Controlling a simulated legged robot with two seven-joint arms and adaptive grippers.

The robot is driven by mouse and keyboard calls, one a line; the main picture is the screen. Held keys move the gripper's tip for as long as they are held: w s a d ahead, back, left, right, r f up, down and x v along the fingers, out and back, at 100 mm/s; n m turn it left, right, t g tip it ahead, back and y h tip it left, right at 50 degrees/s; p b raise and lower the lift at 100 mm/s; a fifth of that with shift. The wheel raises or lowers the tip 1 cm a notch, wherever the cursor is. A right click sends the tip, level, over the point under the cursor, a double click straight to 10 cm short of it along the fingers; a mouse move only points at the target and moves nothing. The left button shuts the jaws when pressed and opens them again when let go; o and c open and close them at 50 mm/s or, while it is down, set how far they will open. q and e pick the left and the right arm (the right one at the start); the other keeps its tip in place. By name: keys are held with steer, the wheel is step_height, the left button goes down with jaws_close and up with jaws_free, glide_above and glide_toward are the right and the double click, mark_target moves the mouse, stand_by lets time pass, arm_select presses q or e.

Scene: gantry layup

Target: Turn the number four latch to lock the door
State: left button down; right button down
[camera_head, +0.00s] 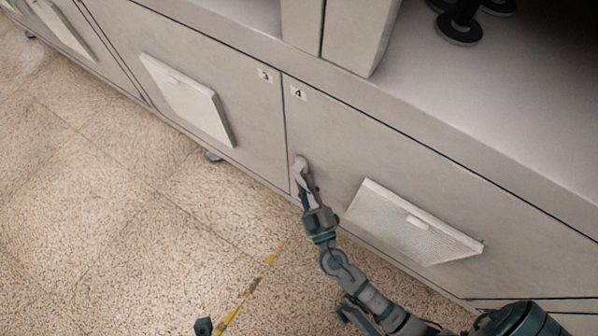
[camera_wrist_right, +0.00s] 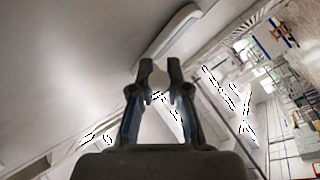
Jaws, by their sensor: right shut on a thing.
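The number four door (camera_head: 350,150) is a pale grey cabinet panel with a small "4" label (camera_head: 298,93) near its upper left corner. Its light grey latch (camera_head: 300,163) sits below the label, near the door's left edge. My right gripper (camera_head: 303,182) reaches up from below and is shut on the latch, hiding its lower part. In the right wrist view the two dark fingers (camera_wrist_right: 160,82) stand close together, with a pale handle-like shape (camera_wrist_right: 168,35) beyond them. The latch's exact angle is hard to tell. A small dark part (camera_head: 203,326) at the bottom edge may be my left gripper.
The number three door (camera_head: 230,85) is on the left, with a white vent panel (camera_head: 188,100). Another vent panel (camera_head: 412,222) juts out right of my right gripper. A counter ledge (camera_head: 480,90) runs above. Speckled floor (camera_head: 120,230) is clear on the left.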

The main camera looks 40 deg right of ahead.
steer(key=shift+w+a+f+m+t+h, duration=0.15)
steer(key=shift+f+m+t+h, duration=0.15)
steer(key=shift+f+m+t, duration=0.2)
stand_by(0.3)
steer(key=c, duration=1.1)
jaws_free()
steer(key=shift+c, duration=0.2)
steer(key=shift+r, duration=0.15)
steer(key=v, duration=1.2)
